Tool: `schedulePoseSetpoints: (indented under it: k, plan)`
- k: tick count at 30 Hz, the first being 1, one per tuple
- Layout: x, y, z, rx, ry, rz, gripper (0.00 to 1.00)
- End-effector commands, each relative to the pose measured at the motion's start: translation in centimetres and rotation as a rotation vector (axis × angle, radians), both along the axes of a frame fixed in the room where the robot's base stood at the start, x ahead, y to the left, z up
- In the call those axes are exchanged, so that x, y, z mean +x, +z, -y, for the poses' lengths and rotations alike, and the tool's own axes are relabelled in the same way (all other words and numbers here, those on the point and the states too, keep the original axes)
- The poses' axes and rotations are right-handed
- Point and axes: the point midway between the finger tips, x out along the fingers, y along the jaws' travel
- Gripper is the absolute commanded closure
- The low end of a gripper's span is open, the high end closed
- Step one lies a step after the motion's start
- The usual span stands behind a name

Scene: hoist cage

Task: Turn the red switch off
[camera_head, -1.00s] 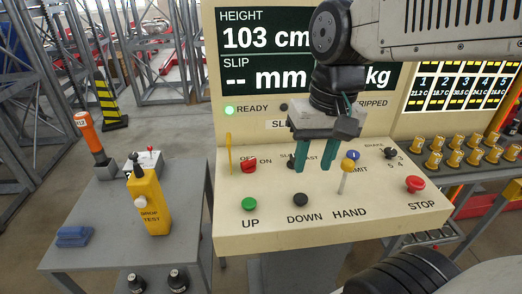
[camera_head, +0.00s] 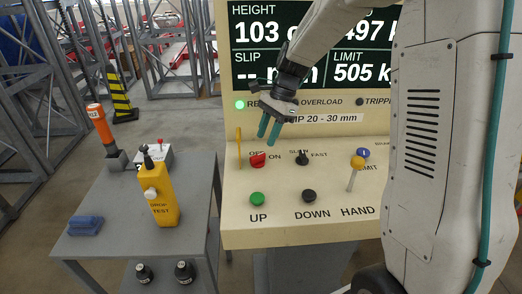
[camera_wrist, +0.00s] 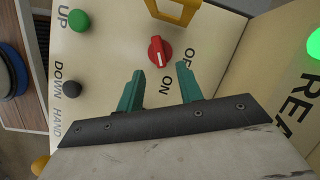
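The red switch (camera_head: 258,160) is a rotary knob on the sloped cream panel (camera_head: 330,228), between the labels OFF and ON. In the wrist view the red knob (camera_wrist: 159,52) has a white pointer line along it, which points toward the ON side. My gripper (camera_head: 269,132) is just above and behind the knob, with its two teal fingers apart. In the wrist view the open fingertips (camera_wrist: 160,72) are close to the knob, with nothing between them. The knob lies just beyond the tips and contact does not show.
A yellow guard (camera_wrist: 175,10) stands beside the switch. Green UP (camera_head: 257,199) and black DOWN (camera_head: 309,196) buttons are in front. A SLOW/FAST switch (camera_head: 303,158) and yellow HAND lever (camera_head: 357,163) are to the right. A side table (camera_head: 110,245) holds a yellow drop-test pendant (camera_head: 160,203).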

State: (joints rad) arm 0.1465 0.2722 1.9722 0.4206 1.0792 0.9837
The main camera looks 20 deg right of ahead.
Motion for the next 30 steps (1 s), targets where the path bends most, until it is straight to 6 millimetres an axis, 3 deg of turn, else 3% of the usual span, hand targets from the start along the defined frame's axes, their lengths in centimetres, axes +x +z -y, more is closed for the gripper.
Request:
schedulePoseSetpoints:
  k: [9, 21, 25, 30]
  plan:
    - [-0.5, -4.4, -1.9, 0.001, 0.004, -0.002, 0.64]
    - [-0.5, -5.3, -2.2, -0.001, 0.003, 0.000, 0.64]
    - [-0.5, -5.3, -2.1, -0.001, 0.003, 0.000, 1.00]
    - [-0.5, -5.3, -2.1, -0.001, 0.004, 0.001, 1.00]
